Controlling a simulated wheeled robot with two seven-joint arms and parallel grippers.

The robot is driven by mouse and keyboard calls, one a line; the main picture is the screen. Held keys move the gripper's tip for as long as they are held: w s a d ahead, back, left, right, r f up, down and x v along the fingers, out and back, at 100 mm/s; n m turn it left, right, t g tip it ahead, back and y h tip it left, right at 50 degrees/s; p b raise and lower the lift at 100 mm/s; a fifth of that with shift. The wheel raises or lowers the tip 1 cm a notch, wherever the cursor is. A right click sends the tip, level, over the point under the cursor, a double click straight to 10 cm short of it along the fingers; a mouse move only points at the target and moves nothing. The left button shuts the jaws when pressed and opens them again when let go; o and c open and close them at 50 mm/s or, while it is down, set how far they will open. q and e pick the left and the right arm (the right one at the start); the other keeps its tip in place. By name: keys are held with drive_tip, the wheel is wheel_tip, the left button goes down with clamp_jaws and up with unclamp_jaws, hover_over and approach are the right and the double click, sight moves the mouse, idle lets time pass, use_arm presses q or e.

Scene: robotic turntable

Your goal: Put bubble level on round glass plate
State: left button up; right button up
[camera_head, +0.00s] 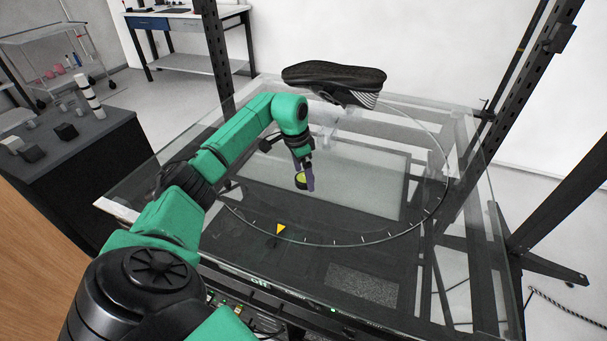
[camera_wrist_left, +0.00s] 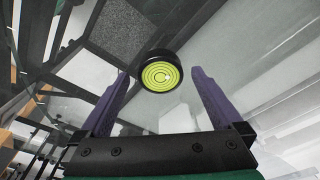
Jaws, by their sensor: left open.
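The bubble level (camera_head: 300,180) is a small round black puck with a yellow-green face. In the left wrist view the bubble level (camera_wrist_left: 161,74) sits just beyond and between the two purple fingertips, with gaps at both sides. My left gripper (camera_head: 307,180) is over the round glass plate (camera_head: 357,243), close to the level; it also shows in the left wrist view (camera_wrist_left: 158,75), open. The plate is transparent with tick marks along its rim and a yellow triangle at its front left. I cannot tell whether the level touches the glass. My right gripper is not in view.
A black shoe (camera_head: 333,78) stands at the back of the plate. A dark table (camera_head: 75,150) at the left holds several small blocks. Dark upright posts stand at the back left and the right. The plate's right and front areas are clear.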

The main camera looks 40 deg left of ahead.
sight(298, 180)
use_arm(q)
wheel_tip(298, 180, up, 12)
drive_tip(key=s, duration=0.1)
drive_tip(key=shift+s+a+f+b, duration=0.2)
drive_tip(key=shift+s+a+b, duration=0.1)
drive_tip(key=shift+a, duration=0.1)
